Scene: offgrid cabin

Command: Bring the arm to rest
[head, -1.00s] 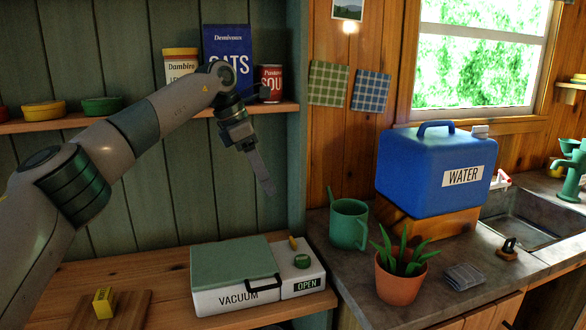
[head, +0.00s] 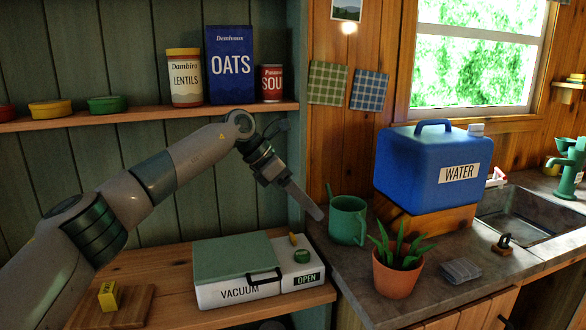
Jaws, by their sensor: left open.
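My left arm comes in from the left, and its gripper (head: 318,214) hangs in the air, pointing down and to the right. It is open with nothing seen in it. In the picture its fingertips lie just left of the green mug (head: 347,222) and above the vacuum box (head: 236,262); I cannot tell the exact distance to the mug. My right gripper does not show.
The vacuum box with its green lid stands on the wooden bench (head: 170,262), beside a yellow block (head: 107,296) on a board. Oats (head: 230,65) and cans line the shelf.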

